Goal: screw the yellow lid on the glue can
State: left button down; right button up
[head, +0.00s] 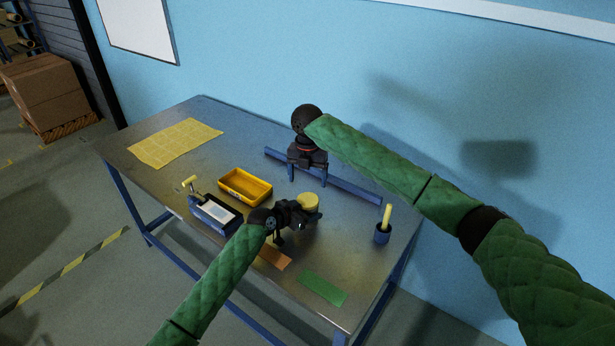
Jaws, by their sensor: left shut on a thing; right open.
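The round yellow lid (308,201) shows in the middle of the table, just beyond the jaws of my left gripper (304,218). My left gripper comes in from the near left, low over the table, and is shut on what seems to be the glue can under the lid. The can's body is hidden by the jaws, and I cannot tell how the lid sits on it. My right gripper (306,164) points down, open and empty, behind the lid and over the blue rail, apart from the lid.
On the metal table (345,270) are a blue rail (350,187), yellow bin (240,186), blue box (213,213), yellow sheet (175,143), orange card (275,258) and green card (322,288). A blue pot (382,235) with a yellow-handled tool stands right. The blue wall is behind.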

aim_at(307, 199)
jog(key=shift+f, duration=0.15)
dwell(0.3)
jog(key=shift+f, duration=3.9)
jog(key=c, duration=1)
